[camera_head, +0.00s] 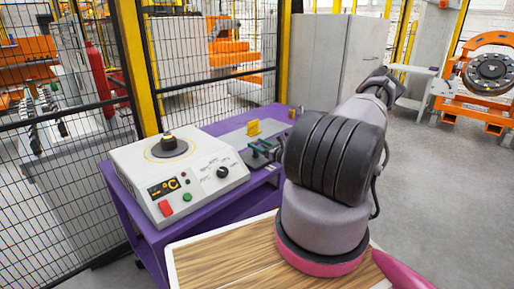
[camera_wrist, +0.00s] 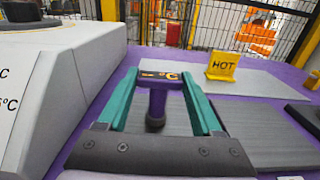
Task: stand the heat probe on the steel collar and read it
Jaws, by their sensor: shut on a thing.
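The heat probe (camera_wrist: 158,78) is purple, with a small dark display and a dark round lower end. It sits between the green fingers of my gripper (camera_wrist: 158,85), which is shut on it. In the head view my gripper (camera_head: 262,150) is just right of the heater unit, low over the purple bench; the probe is hard to make out there. I cannot tell whether the probe touches the grey surface below. A short dark collar with a brassy top (camera_head: 168,143) stands inside a yellow ring on the heater. The collar's dark edge also shows at top left in the wrist view (camera_wrist: 20,11).
The white heater unit (camera_head: 180,175) has a °C display, a red button and a knob. A yellow HOT sign (camera_wrist: 222,66) stands on a grey plate (camera_wrist: 262,90) behind the probe. A mesh fence (camera_head: 60,140) runs behind the bench. A wooden top (camera_head: 225,258) is in front.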

